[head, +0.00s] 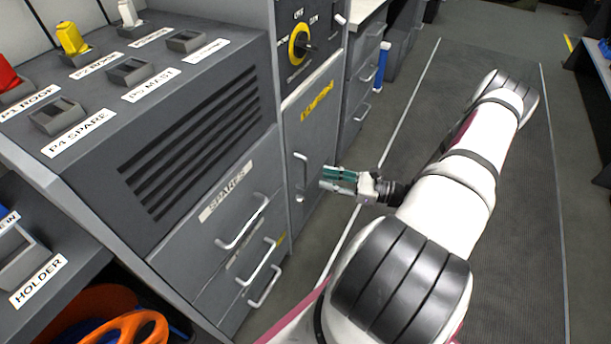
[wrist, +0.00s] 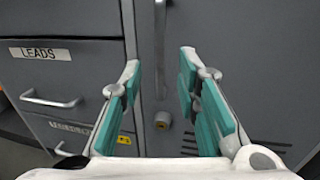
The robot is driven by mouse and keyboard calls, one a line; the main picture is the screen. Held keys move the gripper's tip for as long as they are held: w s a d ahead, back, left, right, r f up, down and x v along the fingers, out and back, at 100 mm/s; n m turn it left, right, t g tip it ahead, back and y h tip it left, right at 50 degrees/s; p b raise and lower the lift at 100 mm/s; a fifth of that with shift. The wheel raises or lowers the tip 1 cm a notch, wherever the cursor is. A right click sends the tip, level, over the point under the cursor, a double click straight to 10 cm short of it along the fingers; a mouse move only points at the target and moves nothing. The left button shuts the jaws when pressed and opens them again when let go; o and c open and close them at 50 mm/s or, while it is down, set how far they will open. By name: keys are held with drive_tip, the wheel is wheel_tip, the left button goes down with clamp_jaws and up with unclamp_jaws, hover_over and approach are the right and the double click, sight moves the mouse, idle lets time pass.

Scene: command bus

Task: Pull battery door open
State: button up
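The battery door is most likely the tall narrow grey door (head: 322,135) below the rotary switch; its yellow label is hard to read. It looks shut. Its vertical bar handle (head: 301,177) is on its left side. My gripper (head: 325,178), with teal fingers, is in front of the door, close to the handle. In the wrist view my gripper (wrist: 159,65) is open, and the handle shows between its fingertips; I see no contact.
The rotary switch (head: 299,45) is above. More drawers (head: 365,75) stand beyond the door. The ribbed floor (head: 520,230) on the right is clear apart from my arm.

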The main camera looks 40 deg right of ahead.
sight(306, 186)
drive_tip(key=b+x, duration=0.1)
drive_tip(key=x, duration=0.6)
drive_tip(key=shift+w+a, duration=0.15)
drive_tip(key=shift+w, duration=0.05)
clamp_jaws()
